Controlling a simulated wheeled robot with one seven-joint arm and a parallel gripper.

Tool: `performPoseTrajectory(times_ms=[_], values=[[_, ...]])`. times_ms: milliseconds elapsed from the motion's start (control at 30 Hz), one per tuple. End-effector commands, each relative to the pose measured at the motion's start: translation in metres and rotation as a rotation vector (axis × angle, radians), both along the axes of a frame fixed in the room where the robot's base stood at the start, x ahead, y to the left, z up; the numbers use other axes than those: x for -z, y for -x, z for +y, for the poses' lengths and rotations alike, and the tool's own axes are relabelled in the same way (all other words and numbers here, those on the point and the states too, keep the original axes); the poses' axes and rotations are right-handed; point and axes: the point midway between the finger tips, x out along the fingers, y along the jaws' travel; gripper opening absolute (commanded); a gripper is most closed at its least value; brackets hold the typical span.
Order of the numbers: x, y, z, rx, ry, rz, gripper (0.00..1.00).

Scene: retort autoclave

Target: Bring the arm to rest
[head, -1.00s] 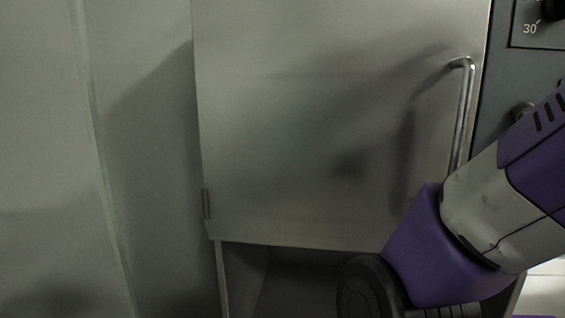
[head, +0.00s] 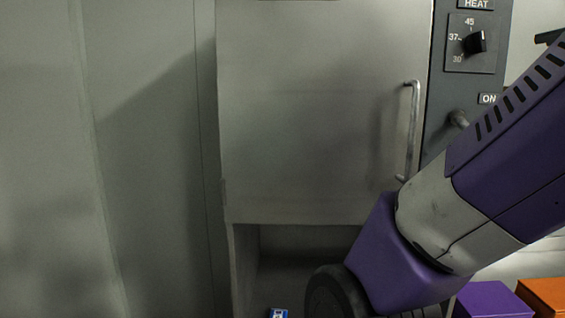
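My arm, in purple and pale grey links, enters the head view from the right and reaches down to a dark joint at the bottom edge. My gripper is outside the frame, so its fingers and anything in them are hidden. In front of the arm stands the autoclave, whose large metal door (head: 310,110) looks shut. Its vertical bar handle (head: 413,130) is on the right side of the door, close to my arm in the picture. I cannot tell whether the arm touches the cabinet.
A control panel right of the door holds a black dial (head: 474,42) and a lever (head: 458,119). A small blue item (head: 278,313) lies in the open space below the door. Purple (head: 490,300) and orange (head: 545,294) boxes are at lower right. Pale wall fills the left.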

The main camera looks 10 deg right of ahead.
Motion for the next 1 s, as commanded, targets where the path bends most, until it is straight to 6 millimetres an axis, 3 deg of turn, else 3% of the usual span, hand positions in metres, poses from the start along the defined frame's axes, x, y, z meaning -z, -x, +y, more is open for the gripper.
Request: performPoseTrajectory(times_ms=[367,600,833,1000], values=[[-0.046,0.02,-0.005,0.087,0.197,-0.093,0.6],[-0.065,0.02,0.006,0.161,0.401,-0.136,0.6],[-0.052,-0.003,0.031,0.212,0.622,-0.128,0.6],[-0.016,-0.03,0.059,0.229,0.811,-0.101,0.6]])
